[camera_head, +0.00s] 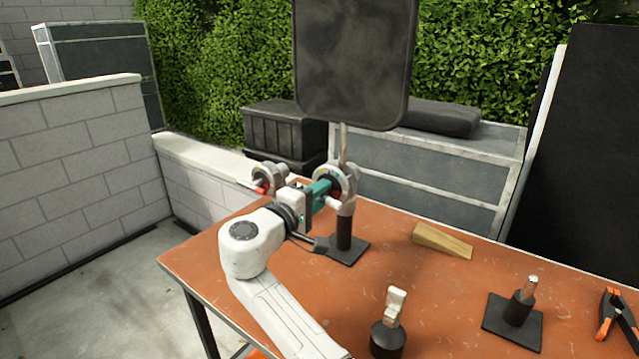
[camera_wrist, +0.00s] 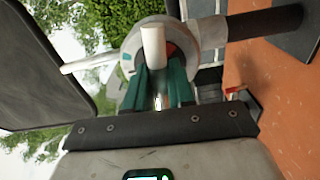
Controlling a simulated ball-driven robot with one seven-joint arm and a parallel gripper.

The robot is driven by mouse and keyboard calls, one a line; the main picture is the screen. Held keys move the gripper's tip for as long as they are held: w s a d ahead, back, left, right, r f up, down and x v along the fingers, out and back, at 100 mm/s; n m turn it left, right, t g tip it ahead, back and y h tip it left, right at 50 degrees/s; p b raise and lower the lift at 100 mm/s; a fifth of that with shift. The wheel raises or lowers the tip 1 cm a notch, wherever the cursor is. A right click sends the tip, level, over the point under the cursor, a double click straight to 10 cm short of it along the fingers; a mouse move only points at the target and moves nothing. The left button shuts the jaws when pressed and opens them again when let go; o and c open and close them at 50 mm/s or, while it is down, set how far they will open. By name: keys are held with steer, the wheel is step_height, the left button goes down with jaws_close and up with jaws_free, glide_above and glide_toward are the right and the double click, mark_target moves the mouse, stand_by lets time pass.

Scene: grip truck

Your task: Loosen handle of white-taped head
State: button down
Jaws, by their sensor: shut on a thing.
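A grip head with a grey round disc (camera_head: 347,178) sits on top of a short stand on the orange table. It fills the top middle of the wrist view (camera_wrist: 203,36). A white handle (camera_wrist: 153,47) sticks out from it, with red behind it. My gripper (camera_head: 324,190) has teal fingers, which also show in the wrist view (camera_wrist: 158,80). It is shut on the white handle; the exact contact is partly hidden. A second grey head (camera_head: 276,176) with a red handle (camera_head: 261,187) is just left of my gripper. I cannot make out tape on either head.
A large black flag panel (camera_head: 353,60) hangs above the gripped head on a thin rod. A wooden wedge (camera_head: 441,241), a small stand (camera_head: 514,308), a white-topped black post (camera_head: 389,336) and an orange clamp (camera_head: 613,318) stand on the table (camera_head: 300,300).

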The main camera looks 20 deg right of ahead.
steer(key=n+p, duration=0.2)
steer(key=n, duration=0.1)
steer(key=n+p, duration=0.1)
steer(key=shift+w+r+n+p, duration=0.1)
steer(key=shift+r+n+p, duration=0.15)
steer(key=shift+n+p, duration=0.1)
steer(key=c, duration=1.7)
jaws_free()
steer(key=shift+f+n+p, duration=0.15)
steer(key=shift+n+p, duration=1)
steer(key=shift+n, duration=0.3)
steer(key=shift+o, duration=0.2)
steer(key=shift+f, duration=0.1)
steer(key=o, duration=1.5)
steer(key=b+v, duration=0.1)
steer(key=v, duration=1)
